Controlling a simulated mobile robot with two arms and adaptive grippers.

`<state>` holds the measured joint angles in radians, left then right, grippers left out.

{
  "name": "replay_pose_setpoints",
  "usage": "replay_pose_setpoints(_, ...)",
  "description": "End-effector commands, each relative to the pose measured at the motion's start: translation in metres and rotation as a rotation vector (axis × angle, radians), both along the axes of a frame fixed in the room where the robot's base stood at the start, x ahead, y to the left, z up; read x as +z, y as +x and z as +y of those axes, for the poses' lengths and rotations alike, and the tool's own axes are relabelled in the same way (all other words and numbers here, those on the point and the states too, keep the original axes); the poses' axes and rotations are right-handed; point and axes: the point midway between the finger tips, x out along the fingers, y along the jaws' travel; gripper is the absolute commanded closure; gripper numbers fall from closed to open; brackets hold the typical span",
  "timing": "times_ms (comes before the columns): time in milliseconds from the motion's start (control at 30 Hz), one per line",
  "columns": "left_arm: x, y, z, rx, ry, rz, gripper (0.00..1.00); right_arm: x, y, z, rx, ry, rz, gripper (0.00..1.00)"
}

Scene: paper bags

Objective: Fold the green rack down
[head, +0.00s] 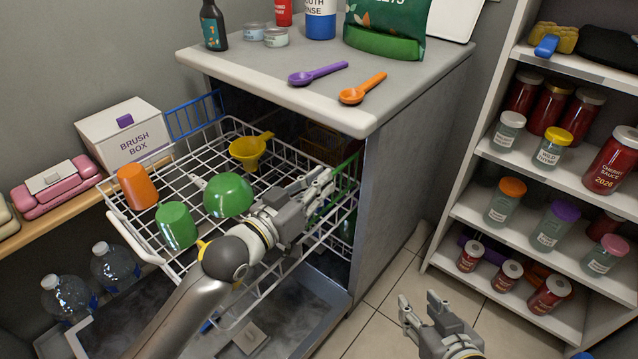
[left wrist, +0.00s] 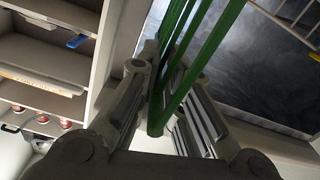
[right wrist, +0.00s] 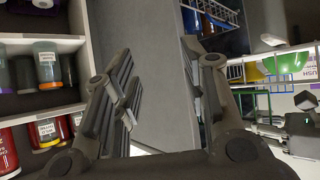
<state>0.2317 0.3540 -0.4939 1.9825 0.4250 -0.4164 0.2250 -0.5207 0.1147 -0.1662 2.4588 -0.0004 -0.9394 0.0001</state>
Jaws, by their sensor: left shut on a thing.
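The green rack (head: 351,166) is at the right side of the pulled-out upper dishwasher basket (head: 142,222), mostly hidden behind my gripper in the head view. In the left wrist view, its green bars (left wrist: 205,62) run between the fingers. My left gripper (head: 326,184) is shut on the green rack, reaching across the basket's right side. It also shows close up in the left wrist view (left wrist: 160,98). My right gripper (head: 420,306) is open and empty, low over the floor to the right of the dishwasher. It also shows in the right wrist view (right wrist: 165,88).
The basket holds an orange cup (head: 137,187), a green cup (head: 176,226), a green bowl (head: 228,195) and a yellow funnel (head: 250,150). A blue rack (head: 194,115) stands upright on its left. The counter (head: 240,72) overhangs behind. A jar shelf (head: 455,195) stands right, with free floor between.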

Motion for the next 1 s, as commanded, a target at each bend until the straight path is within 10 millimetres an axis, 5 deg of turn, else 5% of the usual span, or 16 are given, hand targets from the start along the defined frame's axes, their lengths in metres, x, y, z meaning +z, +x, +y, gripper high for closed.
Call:
replay_pose_setpoints(367, 0.000, -0.002, -0.002, -0.006, -0.012, 0.009, 1.00, -0.001, -0.002, -0.001, 0.000, -0.003, 0.016, 0.60)
replay_pose_setpoints(567, 0.001, 0.000, -0.001, -0.007, -0.041, 0.029, 1.00, -0.016, -0.020, -0.008, -0.009, -0.029, 0.133, 0.60)
replay_pose_setpoints(1000, -0.001, 0.008, 0.010, -0.009, -0.180, 0.134, 1.00, -0.058, -0.113, -0.039, -0.046, -0.129, 0.606, 0.60)
